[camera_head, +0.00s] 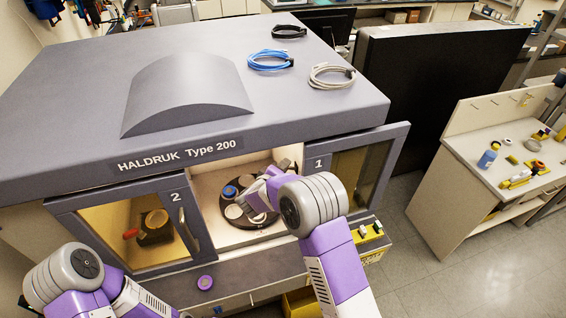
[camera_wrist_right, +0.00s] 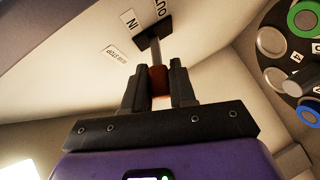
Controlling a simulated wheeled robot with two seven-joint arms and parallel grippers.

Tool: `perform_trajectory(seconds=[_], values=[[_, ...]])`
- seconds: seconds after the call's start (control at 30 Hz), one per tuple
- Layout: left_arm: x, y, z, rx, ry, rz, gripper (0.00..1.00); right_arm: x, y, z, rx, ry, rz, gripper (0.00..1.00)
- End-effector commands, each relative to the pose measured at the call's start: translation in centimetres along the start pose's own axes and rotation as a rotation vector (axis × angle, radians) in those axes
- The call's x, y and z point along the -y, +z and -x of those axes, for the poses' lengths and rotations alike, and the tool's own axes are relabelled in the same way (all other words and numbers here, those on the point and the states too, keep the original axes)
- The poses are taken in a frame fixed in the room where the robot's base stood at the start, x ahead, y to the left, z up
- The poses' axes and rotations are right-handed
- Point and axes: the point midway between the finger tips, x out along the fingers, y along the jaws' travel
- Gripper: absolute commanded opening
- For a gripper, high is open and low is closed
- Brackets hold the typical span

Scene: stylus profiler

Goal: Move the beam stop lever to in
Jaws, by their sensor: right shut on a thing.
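The beam stop lever (camera_wrist_right: 158,45) shows in the right wrist view as a metal rod with a reddish-brown grip, coming out of a dark mount on the pale chamber wall. My right gripper (camera_wrist_right: 158,88) is shut on the grip, with one dark finger on each side. An IN label (camera_wrist_right: 130,20) and an OUT label (camera_wrist_right: 161,8) sit by the mount; which one the lever is set to I cannot tell. In the head view my right gripper (camera_head: 262,191) reaches into the open middle chamber, and the lever is hidden there. My left gripper is out of view.
A dark turntable (camera_head: 262,224) with round samples lies close below my right gripper. Door 2 (camera_head: 150,228) and door 1 (camera_head: 357,165) flank the chamber opening. A purple round piece (camera_head: 205,282) sits on the front ledge. Cables lie on the machine's top.

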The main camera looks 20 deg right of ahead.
Motion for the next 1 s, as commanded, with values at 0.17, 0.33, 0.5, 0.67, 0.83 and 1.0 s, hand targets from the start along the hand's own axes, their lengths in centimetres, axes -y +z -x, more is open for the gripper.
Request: perform_trajectory(seconds=[0.17, 0.33, 0.5, 0.67, 0.83, 1.0], values=[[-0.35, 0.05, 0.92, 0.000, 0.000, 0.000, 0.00, -0.35, -0.15, 0.08, -0.004, -0.028, -0.028, 0.00], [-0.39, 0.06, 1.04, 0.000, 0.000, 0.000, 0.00, -0.31, -0.13, 0.05, -0.004, -0.037, -0.037, 0.00], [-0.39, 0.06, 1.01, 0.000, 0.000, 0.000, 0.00, -0.29, -0.13, 0.03, -0.004, -0.037, -0.039, 0.00], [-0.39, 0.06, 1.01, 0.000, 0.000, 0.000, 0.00, -0.31, -0.14, 0.03, -0.004, -0.036, -0.039, 0.29], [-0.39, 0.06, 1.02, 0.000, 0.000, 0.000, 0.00, -0.31, -0.10, 0.01, -0.003, -0.036, -0.038, 0.47], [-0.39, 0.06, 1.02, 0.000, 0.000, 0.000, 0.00, -0.30, -0.05, 0.00, -0.002, -0.036, -0.037, 0.47]])
